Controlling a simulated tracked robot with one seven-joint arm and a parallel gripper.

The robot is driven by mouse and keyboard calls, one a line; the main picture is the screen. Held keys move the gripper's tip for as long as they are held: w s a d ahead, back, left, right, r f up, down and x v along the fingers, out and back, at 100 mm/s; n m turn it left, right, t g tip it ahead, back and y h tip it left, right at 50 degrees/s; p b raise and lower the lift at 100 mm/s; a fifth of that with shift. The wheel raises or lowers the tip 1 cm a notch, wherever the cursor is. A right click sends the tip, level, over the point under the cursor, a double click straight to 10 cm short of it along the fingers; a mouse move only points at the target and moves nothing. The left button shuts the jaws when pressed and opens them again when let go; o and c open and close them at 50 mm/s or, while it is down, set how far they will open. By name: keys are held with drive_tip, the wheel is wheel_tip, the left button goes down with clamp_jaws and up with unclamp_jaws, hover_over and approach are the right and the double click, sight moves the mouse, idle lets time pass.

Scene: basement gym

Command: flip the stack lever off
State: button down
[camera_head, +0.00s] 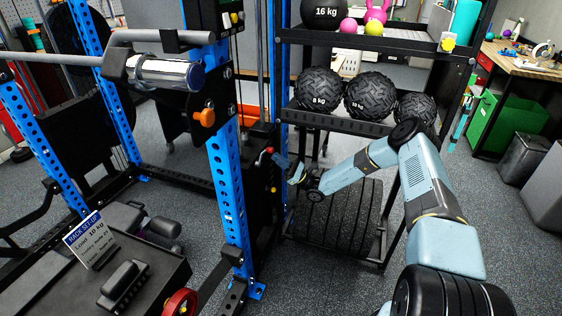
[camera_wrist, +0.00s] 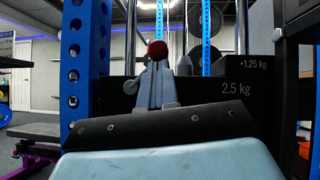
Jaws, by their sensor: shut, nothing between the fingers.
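The stack lever shows as a small red knob (camera_head: 269,150) on the dark weight-stack frame, just right of the front blue post. In the wrist view the red knob (camera_wrist: 157,49) appears right above the tips of my gripper (camera_wrist: 158,72). My gripper (camera_head: 285,165) is shut and empty, close to the knob on its right side in the head view. Whether the fingertips touch the knob cannot be told. The lever's shaft is mostly hidden behind the fingers in the wrist view. Dark plates (camera_wrist: 235,97) marked 2.5 kg and +1.25 kg stand behind and to the right.
A blue perforated post (camera_head: 228,180) stands left of the lever; it is also close on the left in the wrist view (camera_wrist: 84,75). A shelf rack (camera_head: 350,125) with textured balls stands behind my arm. A sign (camera_head: 90,240) rests on a black bench at left.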

drive_tip(key=shift+a+r+n+g, duration=0.15)
drive_tip(key=shift+a+n+g, duration=0.05)
drive_tip(key=shift+n+g, duration=0.55)
drive_tip(key=shift+s+r+n+g, duration=0.1)
drive_tip(key=shift+r+n+g, duration=0.1)
drive_tip(key=shift+n+g, duration=0.6)
drive_tip(key=s+a+r+n+g+h, duration=0.1)
drive_tip(key=n+g+h, duration=0.3)
drive_tip(key=n, duration=0.6)
drive_tip(key=s+a+r+n+g+h, duration=0.1)
drive_tip(key=s+r+n+g+h, duration=0.2)
drive_tip(key=n, duration=0.7)
drive_tip(key=shift+s+n+g+h, duration=0.4)
drive_tip(key=shift+s+h, duration=0.25)
drive_tip(key=shift+h, duration=0.65)
drive_tip(key=shift+f, duration=0.1)
drive_tip(key=shift+d, duration=0.1)
drive_tip(key=f+v, duration=0.1)
drive_tip(key=v, duration=0.6)
drive_tip(key=shift+d+r, duration=0.2)
drive_tip(key=shift+r, duration=0.25)
